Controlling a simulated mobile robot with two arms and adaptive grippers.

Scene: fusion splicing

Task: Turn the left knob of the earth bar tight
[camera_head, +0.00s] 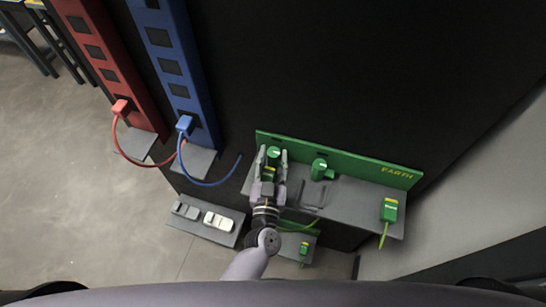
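The green earth bar (350,168), marked EARTH in yellow, runs along the back of a grey shelf. Its left knob (273,152) is a green round piece with a white mark on top. Its right knob (319,166) stands clear. My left gripper (272,158) reaches up from below, one finger on each side of the left knob. Whether the fingers touch it is too small to tell. A green and yellow piece shows between the fingers, partly hidden by them. My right gripper is not in view.
A green plug (389,209) with a cable stands at the shelf's (350,200) right. Red (120,80) and blue (178,70) bars with plugs and cables stand at the left. Lower trays hold light pieces (218,221) and a small green piece (304,248). Dark thin tools lie right of the gripper.

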